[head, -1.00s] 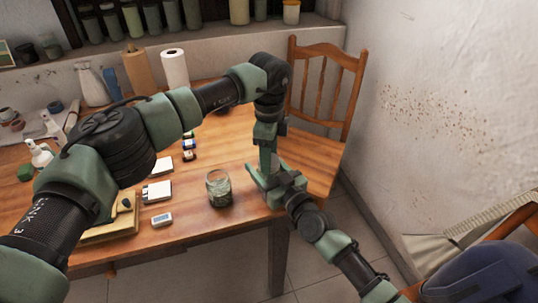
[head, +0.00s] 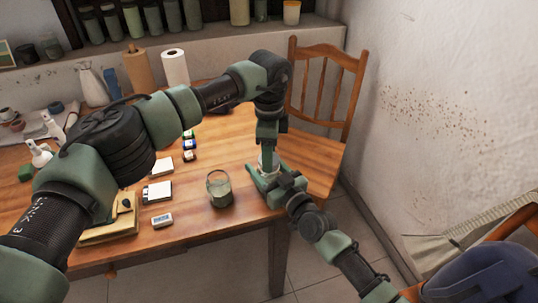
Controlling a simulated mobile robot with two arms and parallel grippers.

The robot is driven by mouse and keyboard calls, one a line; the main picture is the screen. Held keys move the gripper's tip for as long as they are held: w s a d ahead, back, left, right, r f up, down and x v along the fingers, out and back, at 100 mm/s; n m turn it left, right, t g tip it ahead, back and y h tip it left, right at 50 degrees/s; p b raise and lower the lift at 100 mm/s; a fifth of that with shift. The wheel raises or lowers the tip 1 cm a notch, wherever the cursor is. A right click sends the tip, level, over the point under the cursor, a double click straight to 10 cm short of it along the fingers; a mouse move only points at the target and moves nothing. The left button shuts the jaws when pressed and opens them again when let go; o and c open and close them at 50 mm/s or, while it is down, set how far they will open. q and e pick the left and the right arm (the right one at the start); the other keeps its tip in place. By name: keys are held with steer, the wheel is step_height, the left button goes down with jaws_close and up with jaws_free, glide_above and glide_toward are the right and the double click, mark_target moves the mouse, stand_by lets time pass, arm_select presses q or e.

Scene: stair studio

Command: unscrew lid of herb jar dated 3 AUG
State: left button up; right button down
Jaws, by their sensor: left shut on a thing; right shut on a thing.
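My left gripper (head: 267,148) reaches down from above at the table's right front corner, shut on what seems to be the jar's lid, mostly hidden by the fingers. My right gripper (head: 268,180) comes from the lower right, shut around a small pale jar (head: 268,164) directly below the left one. Only a little of this jar shows between the grippers. Whether lid and jar are apart I cannot tell. No date is readable. Another glass jar (head: 220,189), with greenish contents, stands upright on the table to the left of the grippers.
A wooden chair (head: 326,85) stands behind the grippers. The table's front edge is close.

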arm_select(q)
steer(key=shift+r, duration=0.85)
steer(key=shift+r, duration=2)
arm_select(e)
steer(key=shift+c, duration=1.6)
jaws_free()
steer(key=shift+s, duration=0.1)
